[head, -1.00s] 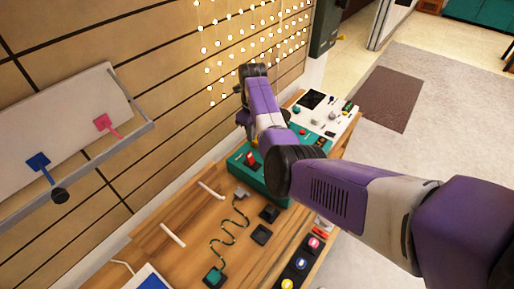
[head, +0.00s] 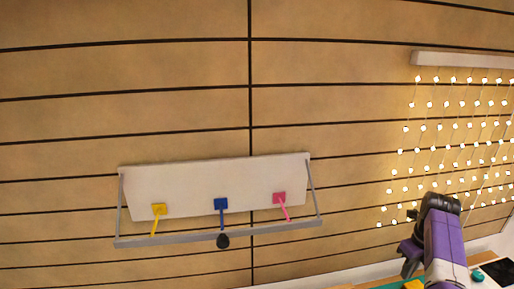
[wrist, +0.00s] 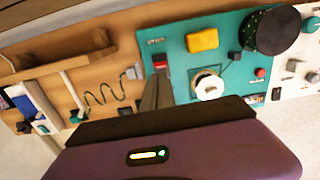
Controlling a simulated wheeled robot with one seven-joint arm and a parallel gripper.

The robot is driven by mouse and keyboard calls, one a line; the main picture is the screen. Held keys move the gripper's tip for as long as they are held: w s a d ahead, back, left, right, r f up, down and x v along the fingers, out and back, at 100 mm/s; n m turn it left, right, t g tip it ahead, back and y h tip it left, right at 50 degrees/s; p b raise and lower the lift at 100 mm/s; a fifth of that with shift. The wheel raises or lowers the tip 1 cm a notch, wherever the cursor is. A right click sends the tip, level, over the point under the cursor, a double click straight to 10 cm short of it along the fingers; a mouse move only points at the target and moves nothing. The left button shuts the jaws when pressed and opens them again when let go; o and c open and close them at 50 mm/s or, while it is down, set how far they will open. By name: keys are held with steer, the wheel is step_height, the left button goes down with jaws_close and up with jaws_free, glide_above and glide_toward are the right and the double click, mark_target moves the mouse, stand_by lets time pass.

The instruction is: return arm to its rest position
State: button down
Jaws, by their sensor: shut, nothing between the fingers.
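My arm shows at the lower right of the head view, with its purple and black end links (head: 440,235) in front of the wall; the gripper's fingertips cannot be made out there. In the wrist view my gripper (wrist: 158,82) has its grey fingers together and empty, pointing over the workbench. The fingers appear in front of the bench, close to the left edge of a teal panel (wrist: 185,62); I cannot tell the gap to it.
The teal panel carries a yellow block (wrist: 202,40), a black round knob (wrist: 270,30) and a white knob (wrist: 209,86). A wavy wire (wrist: 105,98) lies left. In the head view a white wall rack (head: 180,185) holds yellow, blue and pink pieces; string lights (head: 450,130) hang right.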

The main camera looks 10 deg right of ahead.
steer(key=w+d+r+n+t+h, duration=0.55)
steer(key=d+n+t, duration=0.2)
steer(key=n, duration=0.45)
steer(key=s+a+n+t, duration=0.4)
steer(key=s+a+n, duration=0.5)
steer(key=a, duration=0.2)
steer(key=s+a+n+t, duration=0.4)
steer(key=s+a+n, duration=0.45)
steer(key=a, duration=0.35)
steer(key=s+a+r+n+y, duration=0.1)
steer(key=s+a+n, duration=0.1)
steer(key=s+a, duration=0.4)
steer(key=s+a+r+n+g+y, duration=0.1)
steer(key=s+a, duration=0.5)
steer(key=s, duration=0.7)
steer(key=s+a+r+n+y, duration=0.3)
steer(key=s+a, duration=0.2)
steer(key=s, duration=0.5)
steer(key=shift+a+r, duration=0.25)
steer(key=shift+a, duration=0.15)
